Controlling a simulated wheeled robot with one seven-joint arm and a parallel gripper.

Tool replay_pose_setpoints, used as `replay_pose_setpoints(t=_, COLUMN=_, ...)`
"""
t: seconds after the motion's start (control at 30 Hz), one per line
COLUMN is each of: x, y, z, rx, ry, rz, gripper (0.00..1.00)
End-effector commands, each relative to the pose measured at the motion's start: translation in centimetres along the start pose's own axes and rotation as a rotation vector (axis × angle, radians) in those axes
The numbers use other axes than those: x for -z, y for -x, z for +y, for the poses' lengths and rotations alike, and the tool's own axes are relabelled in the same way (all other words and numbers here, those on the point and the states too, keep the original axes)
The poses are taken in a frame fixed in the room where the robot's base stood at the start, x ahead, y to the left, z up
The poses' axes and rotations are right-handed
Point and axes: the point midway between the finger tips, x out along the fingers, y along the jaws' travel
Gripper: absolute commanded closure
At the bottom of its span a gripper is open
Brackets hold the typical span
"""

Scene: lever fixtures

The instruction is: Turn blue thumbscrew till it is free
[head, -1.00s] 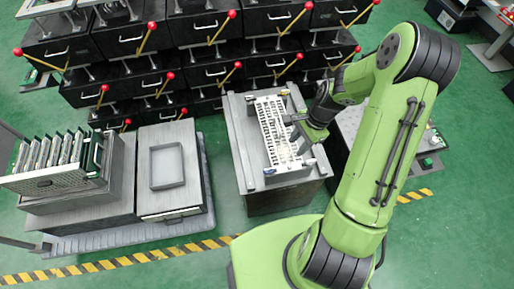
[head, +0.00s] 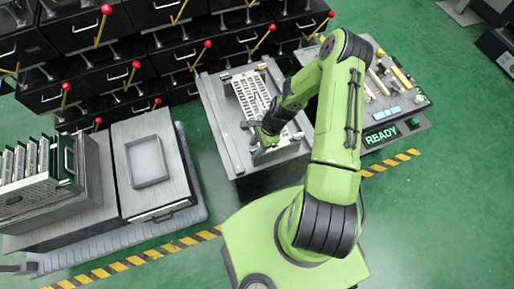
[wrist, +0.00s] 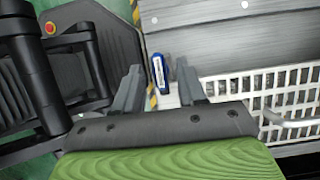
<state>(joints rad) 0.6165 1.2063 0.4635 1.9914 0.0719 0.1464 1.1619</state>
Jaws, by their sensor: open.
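In the wrist view, the blue thumbscrew (wrist: 159,72) lies beyond and between the two spread fingertips of my gripper (wrist: 159,90). It sits at the edge of the white slotted plate (wrist: 288,82). My gripper is open and empty, with a gap between each finger and the thumbscrew in the picture. In the head view, my gripper (head: 267,139) is low over the front part of the fixture and hides some of it. I cannot make out the blue thumbscrew clearly there. The slotted plate shows behind my gripper.
A metal tray (head: 147,161) and a rack of cards (head: 35,170) stand to the left. Black drawers with red-knobbed levers (head: 190,60) line the back. A bench with small parts and a green READY sign (head: 381,135) is at the right.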

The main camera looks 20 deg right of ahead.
Motion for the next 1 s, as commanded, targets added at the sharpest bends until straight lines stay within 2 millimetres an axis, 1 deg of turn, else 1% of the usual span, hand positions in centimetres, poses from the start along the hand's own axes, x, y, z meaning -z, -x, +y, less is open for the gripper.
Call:
replay_pose_setpoints(t=0.03, x=0.02, y=-0.41, z=-0.01, rx=0.0, ry=0.0, rz=0.0, gripper=0.6)
replay_pose_setpoints(t=0.1, x=0.01, y=-0.57, z=-0.01, rx=0.0, ry=0.0, rz=0.0, gripper=0.6)
replay_pose_setpoints(t=0.3, x=-0.01, y=-0.5, z=-0.01, rx=0.0, ry=0.0, rz=0.001, gripper=0.6)
replay_pose_setpoints(t=0.57, x=-0.01, y=-0.47, z=0.0, rx=0.0, ry=0.0, rz=0.0, gripper=0.99)
replay_pose_setpoints(t=0.8, x=0.0, y=-0.47, z=-0.02, rx=-0.001, ry=0.004, rz=0.001, gripper=1.0)
replay_pose_setpoints(t=1.0, x=0.02, y=-0.47, z=-0.07, rx=-0.019, ry=0.047, rz=0.001, gripper=1.0)
